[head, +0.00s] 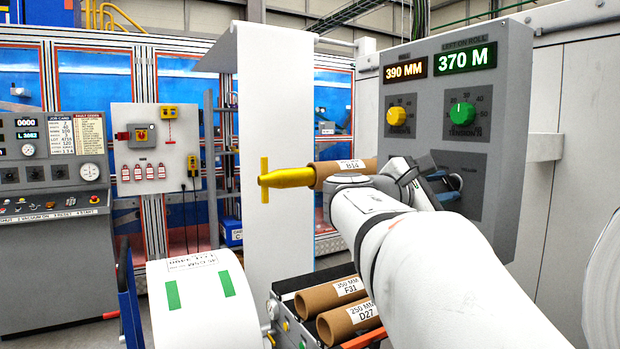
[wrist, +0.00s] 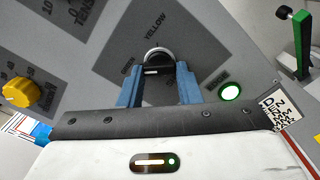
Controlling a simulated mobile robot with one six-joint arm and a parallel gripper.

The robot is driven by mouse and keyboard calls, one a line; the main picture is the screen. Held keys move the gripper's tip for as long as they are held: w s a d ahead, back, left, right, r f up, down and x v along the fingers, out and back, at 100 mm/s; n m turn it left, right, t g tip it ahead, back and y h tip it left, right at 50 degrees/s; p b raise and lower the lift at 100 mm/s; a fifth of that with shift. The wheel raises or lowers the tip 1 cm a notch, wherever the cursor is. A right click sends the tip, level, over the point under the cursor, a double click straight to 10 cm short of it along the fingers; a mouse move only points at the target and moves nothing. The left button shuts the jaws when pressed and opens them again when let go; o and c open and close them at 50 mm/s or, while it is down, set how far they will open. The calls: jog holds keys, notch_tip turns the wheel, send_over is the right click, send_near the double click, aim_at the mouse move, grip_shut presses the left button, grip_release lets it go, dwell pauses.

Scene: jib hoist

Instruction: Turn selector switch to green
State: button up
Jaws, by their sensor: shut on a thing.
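The selector switch (wrist: 158,56), a dark knob with a pale rim, sits on a dark plate of the grey panel in the wrist view. The word YELLOW is printed on the plate beyond it. My gripper (wrist: 159,70) has its two blue fingers on either side of the knob, shut on it. A short pale mark shows on the knob's near side; which setting it points to I cannot tell. A round green lamp (wrist: 231,91) glows to the right. In the head view my gripper (head: 441,188) is at the panel's lower part and hides the switch.
The grey panel (head: 515,125) carries a yellow dial (head: 398,116), a green dial (head: 463,113), and displays reading 390 MM and 370 M. Brown cardboard cores (head: 332,294) lie below my arm. A yellow T-shaped bar (head: 285,179) sticks out left of my gripper.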

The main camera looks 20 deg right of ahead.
jog(key=shift+n, duration=0.3)
jog(key=o, duration=1)
jog(key=shift+s+a+b, duration=0.15)
jog(key=shift+a+b, duration=0.1)
jog(key=shift+a, duration=1.7)
jog(key=shift+s+a+b, duration=0.15)
jog(key=shift+a+b, duration=0.05)
jog(key=shift+a, duration=1.75)
jog(key=shift+f, duration=0.1)
